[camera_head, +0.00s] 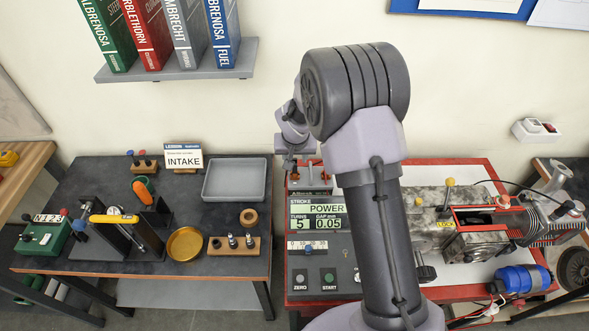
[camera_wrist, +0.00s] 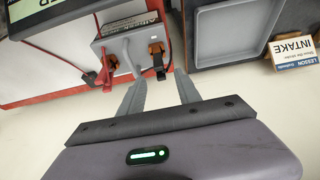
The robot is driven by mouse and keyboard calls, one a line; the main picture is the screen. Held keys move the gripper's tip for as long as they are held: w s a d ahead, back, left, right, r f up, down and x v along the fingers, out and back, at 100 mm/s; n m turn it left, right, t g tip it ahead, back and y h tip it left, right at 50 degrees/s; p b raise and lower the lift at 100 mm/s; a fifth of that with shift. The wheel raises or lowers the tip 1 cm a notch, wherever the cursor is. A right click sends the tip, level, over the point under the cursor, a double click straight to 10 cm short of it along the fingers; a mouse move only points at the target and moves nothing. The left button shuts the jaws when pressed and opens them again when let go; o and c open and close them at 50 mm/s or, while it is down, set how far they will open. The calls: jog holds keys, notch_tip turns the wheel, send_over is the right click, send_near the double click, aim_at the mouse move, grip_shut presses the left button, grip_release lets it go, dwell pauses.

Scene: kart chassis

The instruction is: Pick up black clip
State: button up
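The black clip (camera_wrist: 158,66) hangs from an orange-brown part on the right side of a small grey unit (camera_wrist: 125,48) in the wrist view. A red clip (camera_wrist: 104,74) sits on the unit's left side. My gripper (camera_wrist: 160,77) is open, its two grey fingers well apart. In that view the black clip's lower end appears between the fingertips; I see no contact, and depth is hard to judge. In the head view my gripper (camera_head: 292,163) is over the small unit at the red bench's back edge, partly behind my arm; the black clip cannot be made out there.
A grey tray (camera_head: 236,180) stands on the dark table to the left, beside an INTAKE sign (camera_head: 184,160). The control panel (camera_head: 320,214) is in front of the unit. A shelf of binders (camera_head: 178,73) is on the wall above. Engine parts (camera_head: 480,225) fill the right.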

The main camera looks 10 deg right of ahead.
jog(key=x, duration=0.5)
jog(key=shift+s+f, duration=0.1)
jog(key=shift+f, duration=0.05)
jog(key=shift+s, duration=0.15)
jog(key=shift+c, duration=0.2)
grip_shut()
notch_tip(320, 180, up, 4)
jog(key=shift+r, duration=0.1)
jog(key=s+d+r+b, duration=0.1)
jog(key=s+d+b, duration=0.2)
jog(key=s, duration=1.2)
jog(key=shift+s+d, duration=0.25)
jog(key=shift+d, duration=0.1)
